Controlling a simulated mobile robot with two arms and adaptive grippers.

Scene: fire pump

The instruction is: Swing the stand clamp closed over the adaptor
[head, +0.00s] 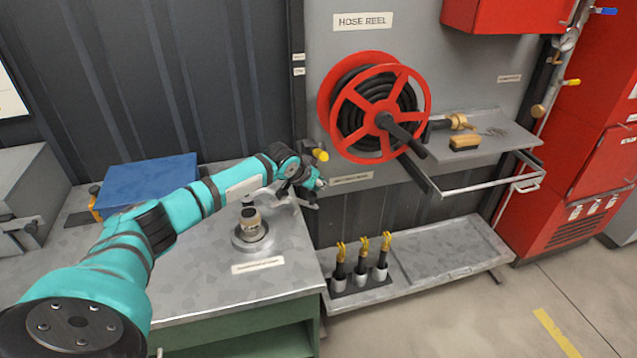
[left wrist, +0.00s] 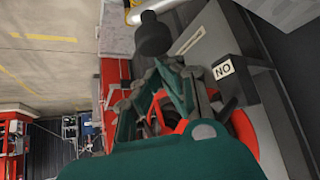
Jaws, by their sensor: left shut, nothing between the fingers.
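The adaptor (head: 250,222) is a small pale metal fitting with a dark top. It stands upright on the round grey stand (head: 238,243) on the metal bench. A separate clamp arm cannot be made out at this size. My left arm passes above and behind the stand. My left gripper (head: 318,186) is beyond the bench's right edge, to the right of the adaptor and apart from it. Its fingers also show in the left wrist view (left wrist: 160,98), shut with nothing held. The adaptor is not recognisable in the left wrist view. My right gripper is not in view.
A yellow knob (head: 320,155) sits just above my left gripper. The red hose reel (head: 375,108) is on the wall to its right. A blue box (head: 147,183) stands at the bench's back left. The bench front around its label (head: 258,266) is clear.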

